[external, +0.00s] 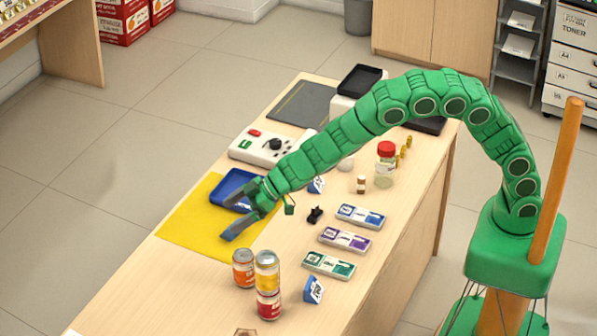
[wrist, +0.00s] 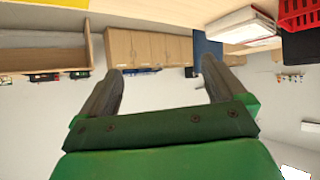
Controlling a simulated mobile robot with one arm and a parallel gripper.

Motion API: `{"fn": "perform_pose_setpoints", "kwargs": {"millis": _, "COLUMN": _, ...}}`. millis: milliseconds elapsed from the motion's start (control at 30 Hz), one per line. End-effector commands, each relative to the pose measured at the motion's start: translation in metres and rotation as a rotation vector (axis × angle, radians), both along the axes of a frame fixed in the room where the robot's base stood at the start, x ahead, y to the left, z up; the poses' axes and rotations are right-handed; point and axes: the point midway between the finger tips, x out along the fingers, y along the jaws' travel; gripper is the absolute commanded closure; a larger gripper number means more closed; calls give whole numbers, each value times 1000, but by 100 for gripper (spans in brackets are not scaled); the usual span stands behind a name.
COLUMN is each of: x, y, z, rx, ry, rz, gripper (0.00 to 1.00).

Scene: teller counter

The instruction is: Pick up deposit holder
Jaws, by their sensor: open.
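My gripper (external: 233,216) is above the yellow mat, with its fingers pointing left and the tray behind it. In the wrist view its two fingers (wrist: 161,78) stand wide apart with nothing between them. No thing is clearly labelled as the deposit holder. A blue tray (external: 229,185) lies on the yellow mat (external: 187,226), partly hidden by my gripper. Blue-and-white stands (external: 314,290) also sit on the counter, one near the front cans and one behind my arm (external: 317,186). A small black holder-like thing (external: 314,215) sits right of my gripper. I cannot tell which is the deposit holder.
Stacked cans (external: 267,274) stand in front of my gripper. Several banknote-like bundles (external: 344,239) lie to the right. A white device (external: 262,146) and a red-lidded jar (external: 385,163) stand farther back. The counter's near left (external: 150,280) is clear.

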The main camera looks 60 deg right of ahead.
Motion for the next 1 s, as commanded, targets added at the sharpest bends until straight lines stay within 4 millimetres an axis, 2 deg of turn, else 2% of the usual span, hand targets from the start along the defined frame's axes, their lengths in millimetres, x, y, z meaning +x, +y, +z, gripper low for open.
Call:
{"fn": "perform_pose_setpoints", "kwargs": {"millis": 167, "x": -15, "y": -9, "z": -29, "rx": -55, "ry": 144, "rz": -169, "gripper": 2}}
{"fn": "perform_pose_setpoints", "kwargs": {"millis": 267, "x": -31, "y": -16, "z": -48, "rx": -94, "ry": 242, "rz": -256, "gripper": 2}}
{"fn": "perform_pose_setpoints", "kwargs": {"millis": 467, "x": -84, "y": -22, "z": -85, "rx": -179, "ry": 465, "rz": -395, "gripper": 2}}
{"fn": "perform_pose_setpoints", "kwargs": {"millis": 600, "x": -134, "y": -22, "z": -107, "rx": -249, "ry": 639, "rz": -464, "gripper": 2}}
{"fn": "perform_pose_setpoints", "kwargs": {"millis": 800, "x": -196, "y": -19, "z": -123, "rx": -330, "ry": 834, "rz": -511, "gripper": 2}}
{"fn": "perform_pose_setpoints", "kwargs": {"millis": 900, "x": -214, "y": -18, "z": -125, "rx": -355, "ry": 886, "rz": -519, "gripper": 2}}
{"fn": "perform_pose_setpoints", "kwargs": {"millis": 1000, "x": -221, "y": -17, "z": -128, "rx": -363, "ry": 909, "rz": -523, "gripper": 2}}
